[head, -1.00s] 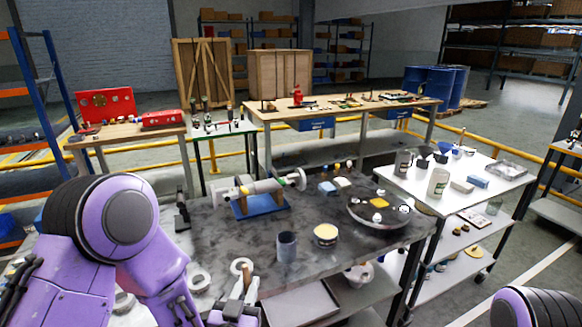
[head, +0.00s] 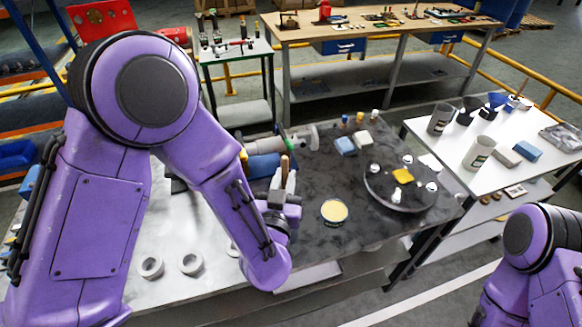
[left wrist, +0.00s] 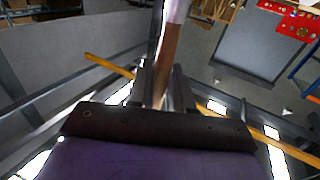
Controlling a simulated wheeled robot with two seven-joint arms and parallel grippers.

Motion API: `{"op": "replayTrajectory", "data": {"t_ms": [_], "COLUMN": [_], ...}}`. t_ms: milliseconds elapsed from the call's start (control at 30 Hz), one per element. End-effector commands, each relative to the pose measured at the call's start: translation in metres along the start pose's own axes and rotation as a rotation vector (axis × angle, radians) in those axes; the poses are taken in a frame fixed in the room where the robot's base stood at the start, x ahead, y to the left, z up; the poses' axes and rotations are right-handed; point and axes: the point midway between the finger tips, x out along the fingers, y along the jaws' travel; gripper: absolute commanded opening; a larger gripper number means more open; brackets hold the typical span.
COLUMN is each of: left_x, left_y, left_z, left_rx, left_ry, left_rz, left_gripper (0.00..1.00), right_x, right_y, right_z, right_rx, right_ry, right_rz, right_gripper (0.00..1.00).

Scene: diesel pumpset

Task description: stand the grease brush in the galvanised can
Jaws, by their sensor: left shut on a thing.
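In the left wrist view the brown handle (left wrist: 168,55) runs up from between the jaws (left wrist: 160,78), with a pale part at the top edge. The bristles cannot be made out. The galvanised can does not show clearly now; my left gripper and forearm cover the area left of the grease tin (head: 334,211). My right gripper is out of view.
A round dark tray (head: 399,205) with small parts stands right of the tin. A blue block (head: 346,146) and a pump shaft (head: 268,146) lie behind. A white side table (head: 452,163) stands at the right.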

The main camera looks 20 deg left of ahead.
Motion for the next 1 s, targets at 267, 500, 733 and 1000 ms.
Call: {"op": "replayTrajectory", "data": {"t_ms": [267,500,733,1000], "left_x": [0.018,0.021,0.02,0.02], "left_y": [0.003,0.004,0.004,0.004], "left_z": [0.038,0.062,0.084,0.11], "left_rx": [0.0,0.001,0.001,0.001], "left_ry": [-0.017,-0.02,-0.019,-0.019], "left_rz": [0.0,-0.001,0.0,0.0], "left_gripper": [0.0,0.0,0.0,0.0], "right_x": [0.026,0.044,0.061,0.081], "right_y": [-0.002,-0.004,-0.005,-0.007], "right_z": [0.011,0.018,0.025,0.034], "right_rx": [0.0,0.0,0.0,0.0], "right_ry": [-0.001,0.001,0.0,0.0], "right_rz": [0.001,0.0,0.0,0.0], "right_gripper": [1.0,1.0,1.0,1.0]}}
